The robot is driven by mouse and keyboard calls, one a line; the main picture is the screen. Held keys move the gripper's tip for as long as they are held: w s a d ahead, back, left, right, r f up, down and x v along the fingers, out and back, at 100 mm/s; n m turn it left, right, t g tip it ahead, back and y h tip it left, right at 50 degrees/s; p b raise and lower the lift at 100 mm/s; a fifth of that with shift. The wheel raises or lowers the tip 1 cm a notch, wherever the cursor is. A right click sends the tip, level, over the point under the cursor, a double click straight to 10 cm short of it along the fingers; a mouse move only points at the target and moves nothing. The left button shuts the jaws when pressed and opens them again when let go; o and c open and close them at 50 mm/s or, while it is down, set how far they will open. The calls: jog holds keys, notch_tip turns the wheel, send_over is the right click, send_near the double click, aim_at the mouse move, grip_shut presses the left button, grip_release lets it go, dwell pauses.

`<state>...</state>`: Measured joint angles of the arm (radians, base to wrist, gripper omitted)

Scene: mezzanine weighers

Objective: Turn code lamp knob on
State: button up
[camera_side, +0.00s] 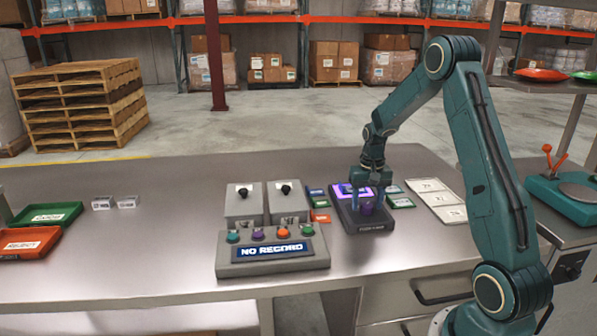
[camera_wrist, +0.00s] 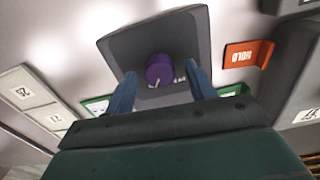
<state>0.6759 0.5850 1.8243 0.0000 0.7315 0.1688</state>
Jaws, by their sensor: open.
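The code lamp (camera_side: 347,219) is a dark grey box on the steel table, with a glowing violet panel (camera_side: 344,189) at its back and a purple knob (camera_side: 366,209) at its front. My gripper (camera_side: 370,193) points down over the box, at the knob. In the wrist view my open gripper (camera_wrist: 163,82) has one blue finger on each side of the purple knob (camera_wrist: 159,68), with gaps visible on both sides. A pale mark on the knob points toward the lower left there. The gripper hides part of the glowing panel in the side view.
A button console (camera_side: 272,268) reading NO RECORD and two grey boxes with black knobs (camera_side: 243,205) stand left of the lamp. An orange HOLD plate (camera_wrist: 248,54) and green plates lie close by. White numbered plates (camera_side: 437,198) lie to the right.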

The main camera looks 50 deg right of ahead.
aim_at(367, 204)
jog(key=shift+r, duration=0.1)
notch_tip(367, 204, up, 14)
jog(key=shift+f, duration=0.2)
dwell(0.5)
jog(key=s+a+r+n+t, duration=0.1)
jog(key=s+a+r+n, duration=0.15)
jog(key=a, duration=0.35)
jog(key=s+a+r+n+t+h, duration=0.1)
jog(key=a+r, duration=0.2)
jog(key=a, duration=0.3)
jog(key=s+a+r+n+t, duration=0.1)
jog(key=s+a+r, duration=0.15)
jog(key=a, duration=0.35)
jog(key=s+a+f+n+t+y, duration=0.1)
jog(key=s+a+n, duration=0.4)
jog(key=s+a, duration=0.5)
jog(key=shift+s+a+t, duration=0.3)
jog(key=shift+s+t, duration=0.5)
jog(key=shift+s, duration=0.15)
